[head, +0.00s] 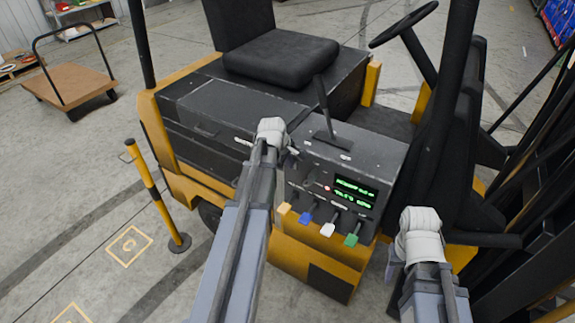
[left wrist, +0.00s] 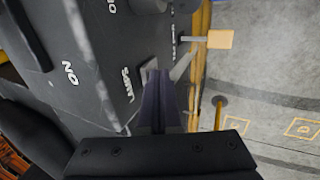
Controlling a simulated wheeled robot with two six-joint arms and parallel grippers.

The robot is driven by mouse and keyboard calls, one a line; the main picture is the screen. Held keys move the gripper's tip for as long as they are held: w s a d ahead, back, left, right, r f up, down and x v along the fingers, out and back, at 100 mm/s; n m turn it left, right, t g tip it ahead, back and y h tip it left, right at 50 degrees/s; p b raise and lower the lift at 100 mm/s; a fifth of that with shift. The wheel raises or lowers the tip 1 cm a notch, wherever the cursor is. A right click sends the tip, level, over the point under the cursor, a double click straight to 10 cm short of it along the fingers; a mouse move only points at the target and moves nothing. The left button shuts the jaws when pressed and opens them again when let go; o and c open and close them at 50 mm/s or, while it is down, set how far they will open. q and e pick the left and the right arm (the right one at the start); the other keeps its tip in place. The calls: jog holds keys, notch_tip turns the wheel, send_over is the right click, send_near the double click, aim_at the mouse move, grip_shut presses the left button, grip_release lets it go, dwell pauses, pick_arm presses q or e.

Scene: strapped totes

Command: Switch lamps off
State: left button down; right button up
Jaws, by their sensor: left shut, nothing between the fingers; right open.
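The control panel (head: 320,185) is on the side of a yellow and black forklift. In the left wrist view, a label reading LAMPS (left wrist: 128,86) is on the dark panel, and an ON marking (left wrist: 70,73) is further left. A small grey lever (left wrist: 181,66) sticks out close to the fingertips; I cannot tell whether they touch it. My left gripper (head: 290,160) is shut and empty at the panel's upper left; its fingers also show in the left wrist view (left wrist: 158,90). My arm hides part of the panel. My right gripper (head: 391,268) is open, right of the panel.
Below the green display (head: 355,192) stick out an orange (head: 284,209), a blue (head: 306,216), a white (head: 328,229) and a green tab (head: 352,239). A tall black lever (head: 322,105) stands above. A striped post (head: 158,195) stands left on open floor.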

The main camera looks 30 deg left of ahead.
pick_arm(q)
jog(key=shift+w+r, duration=0.1)
jog(key=shift+w, duration=0.25)
jog(key=shift+r, duration=0.15)
jog(key=shift+r+p, duration=0.7)
jog(key=shift+p, duration=0.25)
